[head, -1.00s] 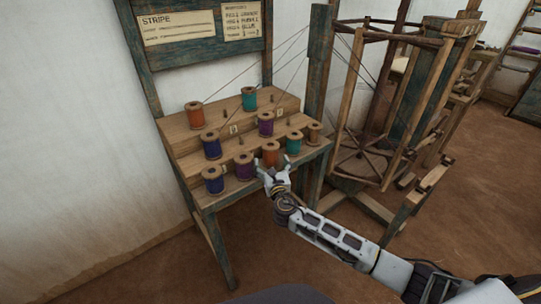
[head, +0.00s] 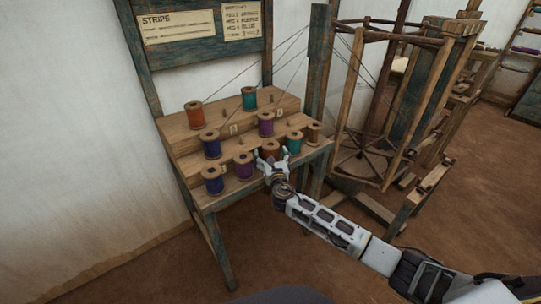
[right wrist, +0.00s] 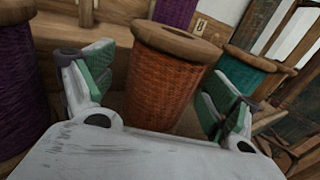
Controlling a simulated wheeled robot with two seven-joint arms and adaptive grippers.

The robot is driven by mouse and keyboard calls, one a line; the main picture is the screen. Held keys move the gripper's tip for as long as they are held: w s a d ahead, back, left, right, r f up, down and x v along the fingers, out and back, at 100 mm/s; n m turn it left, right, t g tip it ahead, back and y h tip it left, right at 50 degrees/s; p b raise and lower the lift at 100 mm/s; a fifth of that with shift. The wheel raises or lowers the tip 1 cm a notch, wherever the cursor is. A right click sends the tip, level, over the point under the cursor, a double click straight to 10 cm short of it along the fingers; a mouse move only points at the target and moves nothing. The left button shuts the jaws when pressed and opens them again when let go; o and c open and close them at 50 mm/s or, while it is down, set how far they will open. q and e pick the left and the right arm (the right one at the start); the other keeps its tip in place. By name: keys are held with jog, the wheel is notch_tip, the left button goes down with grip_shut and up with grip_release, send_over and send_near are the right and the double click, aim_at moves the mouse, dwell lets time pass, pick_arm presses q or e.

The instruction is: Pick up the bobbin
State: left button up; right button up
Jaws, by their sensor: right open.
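An orange bobbin (head: 271,148) with wooden ends stands upright on the lowest step of the wooden stepped rack. My right gripper (head: 271,163) is open in front of it and partly hides it in the head view. In the right wrist view the orange bobbin (right wrist: 164,78) stands between the two green-padded fingers of my right gripper (right wrist: 158,95), with a gap visible at the left finger. Whether the right finger touches it I cannot tell. My left gripper is not in view.
A purple bobbin (head: 244,165) stands close on the left and a teal bobbin (head: 294,142) close on the right. Other bobbins, including a blue one (head: 213,180), share the rack (head: 235,189). A wooden reel frame (head: 385,110) stands to the right.

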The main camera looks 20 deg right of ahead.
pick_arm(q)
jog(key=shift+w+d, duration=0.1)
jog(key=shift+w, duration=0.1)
pick_arm(e)
jog(key=shift+c, duration=0.7)
jog(key=c, duration=1)
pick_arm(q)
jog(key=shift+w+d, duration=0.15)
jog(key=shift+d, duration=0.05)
pick_arm(e)
jog(key=shift+c, duration=0.2)
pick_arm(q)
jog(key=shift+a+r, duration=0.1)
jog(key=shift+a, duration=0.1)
pick_arm(e)
jog(key=shift+r, duration=0.15)
jog(key=shift+r, duration=0.5)
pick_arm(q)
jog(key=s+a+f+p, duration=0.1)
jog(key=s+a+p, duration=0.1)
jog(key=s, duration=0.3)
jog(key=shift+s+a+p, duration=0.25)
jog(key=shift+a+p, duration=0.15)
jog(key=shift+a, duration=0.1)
pick_arm(e)
notch_tip(320, 180, up, 9)
